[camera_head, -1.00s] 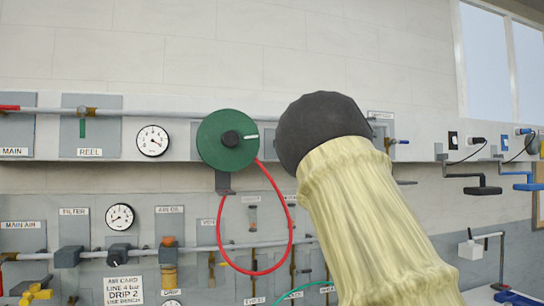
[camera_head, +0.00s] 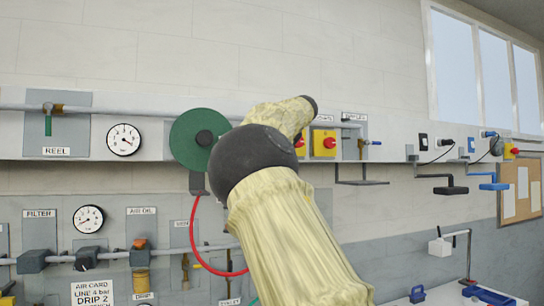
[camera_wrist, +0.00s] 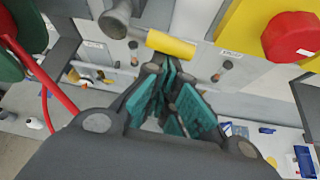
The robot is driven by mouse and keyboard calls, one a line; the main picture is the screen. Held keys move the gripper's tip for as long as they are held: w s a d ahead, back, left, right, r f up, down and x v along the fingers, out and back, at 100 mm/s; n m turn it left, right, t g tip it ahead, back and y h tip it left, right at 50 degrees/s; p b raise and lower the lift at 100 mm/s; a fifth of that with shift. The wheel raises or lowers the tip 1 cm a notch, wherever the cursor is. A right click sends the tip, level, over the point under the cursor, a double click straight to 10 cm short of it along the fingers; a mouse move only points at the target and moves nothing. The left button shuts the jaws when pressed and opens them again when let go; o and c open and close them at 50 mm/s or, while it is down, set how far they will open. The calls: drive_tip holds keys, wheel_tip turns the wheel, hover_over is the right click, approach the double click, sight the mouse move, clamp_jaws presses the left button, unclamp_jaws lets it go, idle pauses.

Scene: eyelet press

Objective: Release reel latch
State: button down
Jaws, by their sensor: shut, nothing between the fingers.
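The green reel (camera_head: 190,142) with a dark hub is mounted on the wall in the head view, its right side partly covered by my arm. A red hose (camera_head: 196,232) loops down from it. In the wrist view the reel (camera_wrist: 8,50) shows only at the left edge, with the red hose (camera_wrist: 42,82) beside it. My gripper (camera_wrist: 166,74) has teal pads and is shut and empty, to the right of the reel. It is hidden behind my arm in the head view. I cannot make out a latch for certain.
A yellow box with a red knob (camera_wrist: 290,38) is close at the right of the gripper. A grey fitting with a yellow sleeve (camera_wrist: 170,44) lies just beyond the fingertips. A gauge (camera_head: 123,139) and pipe are left of the reel. A shelf bracket (camera_head: 361,181) juts out right.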

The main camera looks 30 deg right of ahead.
drive_tip(key=shift+d+r+n+h, duration=0.2)
drive_tip(key=shift+r+n+h, duration=0.25)
drive_tip(key=shift+n+h, duration=0.15)
idle(0.4)
wheel_tip(320, 180, down, 4)
drive_tip(key=b, duration=0.4)
drive_tip(key=b+v, duration=0.3)
drive_tip(key=v, duration=0.7)
drive_tip(key=shift+s+r, duration=0.2)
drive_tip(key=shift+s, duration=0.2)
drive_tip(key=shift+d, duration=0.1)
